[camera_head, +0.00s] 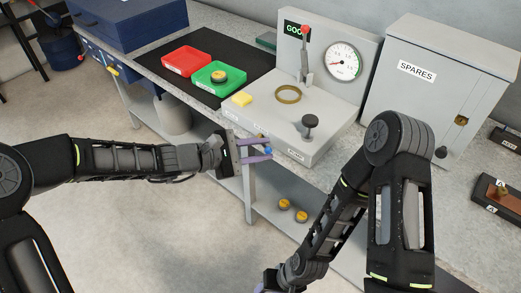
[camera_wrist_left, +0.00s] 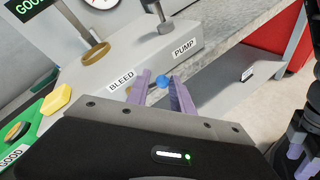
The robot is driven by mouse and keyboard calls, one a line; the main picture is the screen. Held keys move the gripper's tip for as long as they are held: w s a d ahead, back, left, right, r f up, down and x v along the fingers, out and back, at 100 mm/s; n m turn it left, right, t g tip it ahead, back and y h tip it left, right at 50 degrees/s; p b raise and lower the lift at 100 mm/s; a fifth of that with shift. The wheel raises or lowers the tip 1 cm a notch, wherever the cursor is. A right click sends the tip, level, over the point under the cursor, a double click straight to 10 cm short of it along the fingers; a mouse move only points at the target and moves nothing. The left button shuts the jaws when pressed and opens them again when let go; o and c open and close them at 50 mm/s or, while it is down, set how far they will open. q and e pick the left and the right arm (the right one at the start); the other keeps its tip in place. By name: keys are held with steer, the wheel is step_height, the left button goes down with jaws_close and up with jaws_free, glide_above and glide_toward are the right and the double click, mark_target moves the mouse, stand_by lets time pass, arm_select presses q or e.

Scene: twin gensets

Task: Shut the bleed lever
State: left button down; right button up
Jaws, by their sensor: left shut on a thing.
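The bleed lever shows as a blue knob (camera_head: 267,150) at the front face of the grey test bench unit (camera_head: 318,140). My left gripper (camera_head: 262,149) is shut on it. In the left wrist view the blue knob (camera_wrist_left: 162,82) sits between the two purple fingers (camera_wrist_left: 160,90), just below the BLEED label (camera_wrist_left: 122,79). The lever's shaft is mostly hidden by the fingers. My right gripper (camera_head: 266,281) is low at the bottom edge, mostly cut off, away from the unit.
The unit carries a gauge (camera_head: 342,62), a red-tipped lever (camera_head: 305,50), a brass ring (camera_head: 288,94), a black knob (camera_head: 310,123) and a yellow block (camera_head: 242,99). Red (camera_head: 186,62) and green (camera_head: 204,80) trays lie left. A SPARES cabinet (camera_head: 420,85) stands right.

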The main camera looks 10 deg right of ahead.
arm_select(q)
steer(key=shift+a+f, duration=0.2)
steer(key=shift+f, duration=0.2)
steer(key=c, duration=1.4)
jaws_free()
steer(key=o, duration=0.3)
steer(key=shift+w, duration=0.1)
steer(key=shift+r, duration=0.1)
steer(key=shift+r, duration=0.1)
steer(key=v, duration=0.7)
steer(key=shift+a, duration=0.35)
